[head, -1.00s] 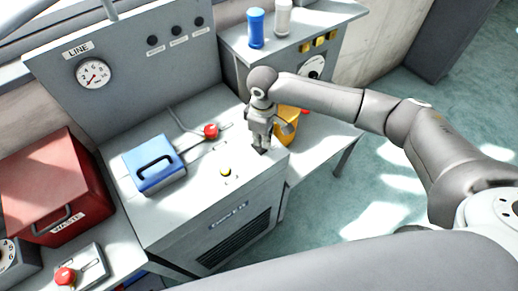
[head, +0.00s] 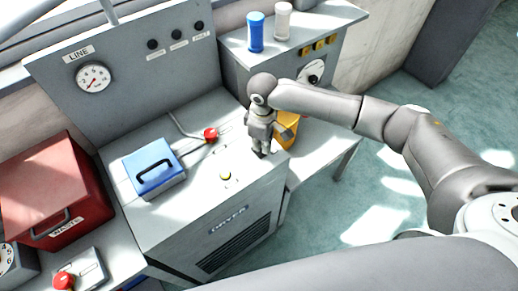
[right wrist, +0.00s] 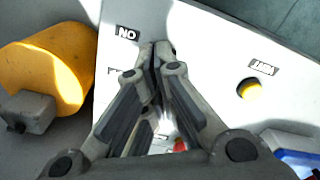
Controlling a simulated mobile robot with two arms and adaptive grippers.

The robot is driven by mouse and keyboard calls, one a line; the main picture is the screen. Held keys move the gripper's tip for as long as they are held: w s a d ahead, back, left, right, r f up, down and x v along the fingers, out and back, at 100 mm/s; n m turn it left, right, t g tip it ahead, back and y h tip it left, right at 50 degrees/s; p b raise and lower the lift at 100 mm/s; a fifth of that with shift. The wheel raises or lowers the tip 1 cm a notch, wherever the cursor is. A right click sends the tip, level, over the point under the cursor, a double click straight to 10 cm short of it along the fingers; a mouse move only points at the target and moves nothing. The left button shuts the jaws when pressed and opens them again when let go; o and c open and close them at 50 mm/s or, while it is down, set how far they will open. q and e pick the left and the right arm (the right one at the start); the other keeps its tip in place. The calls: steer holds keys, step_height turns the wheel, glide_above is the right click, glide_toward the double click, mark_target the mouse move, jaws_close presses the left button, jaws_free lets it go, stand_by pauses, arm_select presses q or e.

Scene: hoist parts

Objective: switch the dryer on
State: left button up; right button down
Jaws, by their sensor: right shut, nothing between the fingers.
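The dryer (head: 228,221) is a grey cabinet with a name label and a dark grille on its front. My right gripper (head: 262,154) is shut and empty, pointing down at the right end of the dryer's top. In the right wrist view, its closed fingertips (right wrist: 158,50) are right beside an ON label (right wrist: 127,33). A second label beside the fingers is mostly covered. The switch itself is hidden behind the fingers, and I cannot tell whether they touch it. A round yellow lamp or button (head: 225,174) sits on the top, also in the right wrist view (right wrist: 250,90). My left gripper is out of view.
A blue box with a handle (head: 153,172) and a red knob (head: 211,134) are left of the gripper. A yellow object (head: 288,128) stands close behind it. A red waste box (head: 55,190) is at the left. A gauge panel (head: 130,65) rises behind.

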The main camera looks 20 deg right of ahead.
mark_target(262, 154)
steer(key=shift+s+f+b, duration=0.1)
steer(key=shift+f+b, duration=0.4)
steer(key=shift+f, duration=0.8)
stand_by(0.9)
steer(key=shift+r, duration=0.15)
steer(key=shift+r+p, duration=0.8)
steer(key=shift+p, duration=0.35)
step_height(262, 154, up, 5)
steer(key=p, duration=0.5)
steer(key=shift+r+p, duration=0.15)
steer(key=shift+p, duration=0.25)
